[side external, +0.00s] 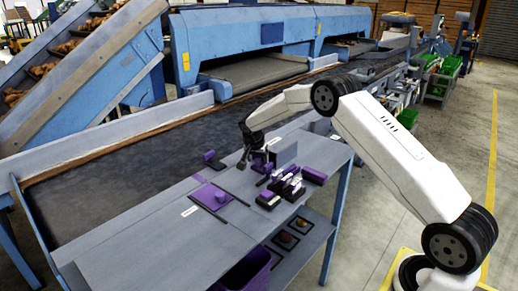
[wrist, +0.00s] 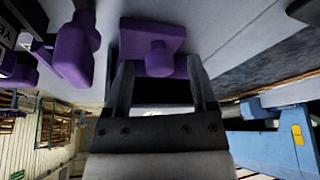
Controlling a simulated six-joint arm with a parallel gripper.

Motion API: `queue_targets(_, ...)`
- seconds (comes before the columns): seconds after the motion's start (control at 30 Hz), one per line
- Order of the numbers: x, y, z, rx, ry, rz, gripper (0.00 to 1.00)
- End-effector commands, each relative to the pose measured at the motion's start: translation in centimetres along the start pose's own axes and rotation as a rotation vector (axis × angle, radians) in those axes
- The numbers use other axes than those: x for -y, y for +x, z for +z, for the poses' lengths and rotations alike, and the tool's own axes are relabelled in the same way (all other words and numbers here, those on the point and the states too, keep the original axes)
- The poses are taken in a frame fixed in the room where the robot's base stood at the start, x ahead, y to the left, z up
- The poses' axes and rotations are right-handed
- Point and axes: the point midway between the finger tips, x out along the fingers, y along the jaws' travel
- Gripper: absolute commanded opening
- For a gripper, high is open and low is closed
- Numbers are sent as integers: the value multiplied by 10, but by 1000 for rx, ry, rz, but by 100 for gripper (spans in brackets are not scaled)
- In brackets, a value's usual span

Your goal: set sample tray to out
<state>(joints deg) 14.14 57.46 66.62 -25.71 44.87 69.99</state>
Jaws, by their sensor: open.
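The sample tray appears to be the flat purple plate (side external: 206,203) with a round purple knob (side external: 221,196) on the grey bench, between dark rails in the side view. My gripper (side external: 243,166) is above the bench, up and to the right of that plate, near a group of purple parts. In the wrist view my gripper (wrist: 160,66) is open, with nothing between its fingers. A purple plate with a knob (wrist: 157,58) shows beyond the fingertips; it looks like the same tray. I cannot tell the exact gap.
Purple and black blocks with white labels (side external: 291,188) stand right of the plate; a grey box (side external: 284,152) is behind them. A small purple part (side external: 209,156) is near the belt (side external: 110,170). A purple bin (side external: 245,272) is below. The bench's front left is clear.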

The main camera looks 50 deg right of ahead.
Motion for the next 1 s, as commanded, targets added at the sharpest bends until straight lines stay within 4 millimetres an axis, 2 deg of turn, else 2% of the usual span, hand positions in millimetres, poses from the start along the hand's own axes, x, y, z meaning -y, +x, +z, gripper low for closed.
queue_targets(0.2,0,0,0,0,0,0,73)
queue_targets(0.23,0,0,0,0,0,0,70)
queue_targets(0.4,0,0,0,0,0,0,16)
queue_targets(0.47,0,0,0,0,0,0,0)
queue_targets(1.0,0,0,0,0,0,0,0)
